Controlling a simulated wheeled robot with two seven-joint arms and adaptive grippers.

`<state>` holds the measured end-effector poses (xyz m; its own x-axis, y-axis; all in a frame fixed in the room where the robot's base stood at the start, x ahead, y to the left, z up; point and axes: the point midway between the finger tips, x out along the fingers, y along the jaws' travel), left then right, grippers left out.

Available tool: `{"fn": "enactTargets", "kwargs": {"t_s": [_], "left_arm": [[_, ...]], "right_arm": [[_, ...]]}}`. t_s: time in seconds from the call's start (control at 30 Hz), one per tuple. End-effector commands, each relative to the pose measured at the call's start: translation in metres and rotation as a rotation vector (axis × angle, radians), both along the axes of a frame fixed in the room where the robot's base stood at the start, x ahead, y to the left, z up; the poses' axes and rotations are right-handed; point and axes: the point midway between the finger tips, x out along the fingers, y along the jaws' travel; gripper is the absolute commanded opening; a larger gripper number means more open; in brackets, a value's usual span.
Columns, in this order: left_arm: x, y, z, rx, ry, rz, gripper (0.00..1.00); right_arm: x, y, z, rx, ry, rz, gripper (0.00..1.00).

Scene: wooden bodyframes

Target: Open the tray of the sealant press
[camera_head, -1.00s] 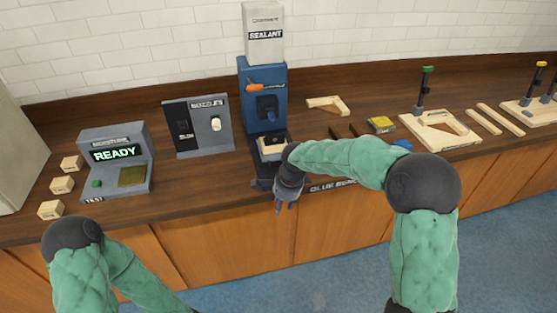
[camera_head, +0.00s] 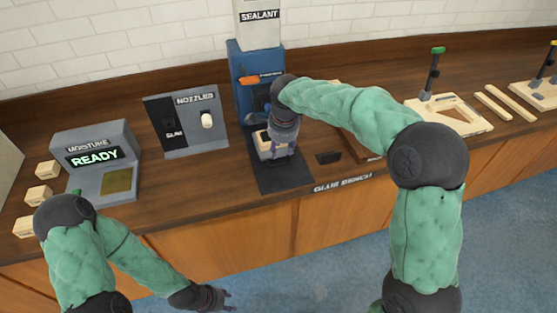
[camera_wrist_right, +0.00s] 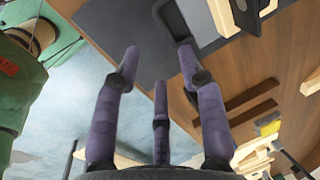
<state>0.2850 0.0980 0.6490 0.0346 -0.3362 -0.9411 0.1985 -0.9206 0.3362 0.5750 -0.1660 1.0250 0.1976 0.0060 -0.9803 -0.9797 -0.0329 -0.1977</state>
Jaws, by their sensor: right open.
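The sealant press (camera_head: 262,105) is a blue upright machine with a white SEALANT box (camera_head: 259,14) on top and an orange lever. Its pale tray (camera_head: 262,152), with a dark inside, sits low at the front and is partly hidden by my right gripper (camera_head: 284,152). That gripper is open and empty over the tray's right front side. In the wrist view its purple fingers (camera_wrist_right: 158,62) are spread, with a dark loop-shaped piece (camera_wrist_right: 172,22) by one fingertip; I cannot tell if they touch. My left gripper (camera_head: 224,299) hangs low in front of the bench, its opening unclear.
A dark mat (camera_head: 275,182) lies under the press. The NOZZLES stand (camera_head: 190,125) and the READY moisture meter (camera_head: 98,165) are to the left, with several small wooden blocks (camera_head: 40,194). A small dark block (camera_head: 328,157) and wooden frames (camera_head: 450,118) lie to the right.

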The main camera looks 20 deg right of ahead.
Motion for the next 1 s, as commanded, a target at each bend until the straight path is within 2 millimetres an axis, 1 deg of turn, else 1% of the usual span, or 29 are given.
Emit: {"fn": "enactTargets", "kwargs": {"t_s": [0.03, 0.2, 0.4, 0.6, 0.9, 0.97, 1.0], "left_arm": [[0.000, 0.000, -0.006, 0.000, 0.000, 0.000, 0.40], [0.000, 0.000, -0.015, 0.000, -0.001, 0.000, 0.40], [0.001, 0.000, -0.023, 0.000, -0.001, 0.000, 0.40], [0.001, 0.000, -0.026, 0.000, -0.001, 0.000, 0.40], [0.001, 0.000, -0.026, 0.000, -0.001, 0.000, 0.40], [0.001, 0.000, -0.026, 0.000, -0.001, 0.000, 0.40], [0.001, 0.000, -0.026, 0.000, -0.001, 0.000, 0.40]], "right_arm": [[0.001, 0.000, -0.013, 0.000, 0.004, 0.001, 0.41], [0.007, 0.000, -0.044, 0.000, 0.004, 0.000, 0.41], [0.013, 0.001, -0.070, 0.000, 0.003, 0.001, 0.41], [0.016, 0.000, -0.082, 0.000, 0.001, 0.001, 0.41], [0.016, 0.001, -0.082, 0.001, 0.001, 0.001, 0.41], [0.016, 0.001, -0.082, 0.001, 0.001, 0.001, 0.24], [0.016, 0.001, -0.082, 0.001, 0.001, 0.001, 0.13]]}}
